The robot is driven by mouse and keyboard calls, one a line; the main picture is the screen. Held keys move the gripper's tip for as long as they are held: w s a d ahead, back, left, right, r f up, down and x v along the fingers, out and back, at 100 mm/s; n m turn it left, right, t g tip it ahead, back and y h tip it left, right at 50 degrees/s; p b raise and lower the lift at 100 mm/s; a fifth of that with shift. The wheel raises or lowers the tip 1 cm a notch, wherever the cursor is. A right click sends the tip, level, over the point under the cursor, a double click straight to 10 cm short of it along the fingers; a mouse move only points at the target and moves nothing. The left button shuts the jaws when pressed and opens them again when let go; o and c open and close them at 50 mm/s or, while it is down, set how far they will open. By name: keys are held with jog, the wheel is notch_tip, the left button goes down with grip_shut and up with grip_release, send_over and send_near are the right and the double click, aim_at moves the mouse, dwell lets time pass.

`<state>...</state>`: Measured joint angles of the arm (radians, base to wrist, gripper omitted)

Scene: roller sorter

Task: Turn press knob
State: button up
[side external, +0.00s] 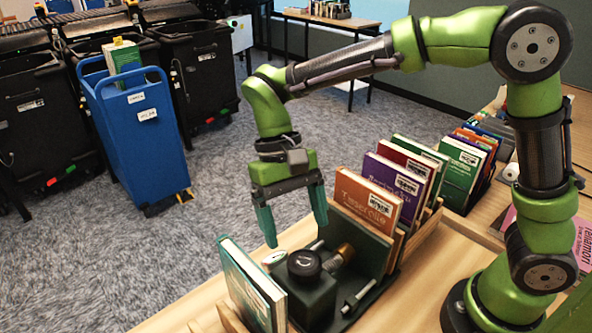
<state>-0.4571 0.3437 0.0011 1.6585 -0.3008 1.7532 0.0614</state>
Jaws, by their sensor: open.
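A small book press stands in a wooden tray on the table, with a dark green block and a black round knob (304,264) on top. A brass-coloured cylinder (345,251) sits just right of the knob, and a metal bar (360,297) lies to the lower right. I cannot tell for certain which of these is the press knob. My gripper (294,228) points down above the press, its two teal fingers spread wide apart. Nothing is between the fingers, and they appear apart from the knob.
A green book (250,286) stands upright left of the press. An orange book (366,205) and several others stand close behind it on the right. A blue bin (140,130) and black carts (200,75) stand on the carpet at left.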

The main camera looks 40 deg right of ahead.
jog(key=a+v, duration=0.1)
jog(key=v, duration=0.9)
jog(key=shift+d+r, duration=0.25)
jog(key=shift+d, duration=0.2)
jog(key=shift+w, duration=0.1)
jog(key=s+d+f+t, duration=0.1)
jog(key=s+d+t, duration=0.2)
jog(key=d, duration=0.2)
jog(key=s+d+f+m+t, duration=0.1)
jog(key=s+d+t, duration=0.3)
jog(key=d, duration=0.1)
jog(key=s+d+f+t+y, duration=0.1)
jog(key=s+d+f+t, duration=0.1)
jog(key=s+d+t, duration=0.1)
jog(key=shift+s+d+t, duration=0.15)
jog(key=shift+d+t, duration=0.35)
jog(key=shift+d, duration=0.7)
jog(key=shift+s+d+r+m+t, duration=0.25)
jog(key=shift+d+r+m+t, duration=0.05)
jog(key=shift+d+r, duration=0.15)
